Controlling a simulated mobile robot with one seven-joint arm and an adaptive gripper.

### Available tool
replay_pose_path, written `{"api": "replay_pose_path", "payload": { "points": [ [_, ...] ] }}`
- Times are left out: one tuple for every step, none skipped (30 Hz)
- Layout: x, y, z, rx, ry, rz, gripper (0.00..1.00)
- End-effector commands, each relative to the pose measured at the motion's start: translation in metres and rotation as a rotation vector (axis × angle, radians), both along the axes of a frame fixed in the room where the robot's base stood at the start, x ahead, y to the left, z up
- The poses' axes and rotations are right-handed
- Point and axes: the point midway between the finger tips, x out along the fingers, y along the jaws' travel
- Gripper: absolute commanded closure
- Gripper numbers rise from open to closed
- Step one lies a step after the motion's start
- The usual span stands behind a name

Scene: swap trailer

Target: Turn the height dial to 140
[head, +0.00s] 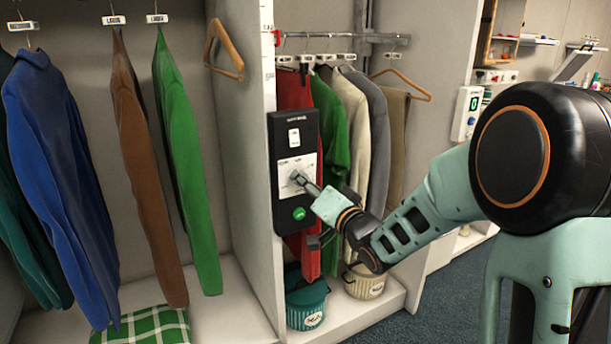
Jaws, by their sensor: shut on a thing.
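The height dial (296,179) sits on a pale plate in the middle of a black control panel (281,222), fixed to the front edge of a wardrobe divider. The panel has a white switch above the dial and a round green button (299,213) below it. My gripper (303,181) reaches in from the right and is shut on the dial. The fingers and wrist cover part of the dial plate. The markings are too small to read, so I cannot tell which number the dial points to.
Clothes hang on both sides of the divider (235,160). A green basket (305,308) and a cream basket (363,284) stand below the rail (340,36). A green checked cloth (145,328) lies at the lower left.

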Motion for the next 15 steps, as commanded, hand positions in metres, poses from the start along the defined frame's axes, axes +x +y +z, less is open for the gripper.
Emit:
{"api": "replay_pose_path", "payload": {
  "points": [
    [0.0001,-0.0006,0.0027,0.031,0.022,-0.001,0.97],
    [0.0002,-0.0008,0.0026,0.047,0.034,-0.001,0.97],
    [0.0003,-0.0011,0.0022,0.07,0.049,-0.001,0.97],
    [0.0003,-0.0009,0.0021,0.085,0.059,-0.001,0.97],
    [0.0002,-0.0006,0.002,0.099,0.069,-0.001,0.97],
    [0.0,-0.0003,0.002,0.117,0.08,-0.001,0.97],
    [0.0,-0.0003,0.0019,0.131,0.089,-0.001,0.97],
    [0.0,-0.0004,0.0018,0.141,0.097,-0.001,0.97],
    [0.0001,-0.0007,0.0015,0.155,0.106,-0.001,0.97],
    [0.0001,-0.0006,0.0013,0.165,0.113,-0.001,0.97],
    [0.0001,-0.0005,0.0011,0.173,0.119,-0.001,0.97],
    [0.0,-0.0003,0.001,0.184,0.125,-0.001,0.97],
    [0.0,-0.0001,0.0009,0.19,0.129,-0.001,0.97],
    [-0.0001,-0.0001,0.0008,0.196,0.133,-0.001,0.97],
    [-0.0001,0.0,0.0008,0.203,0.137,0.0,0.97]
  ]
}}
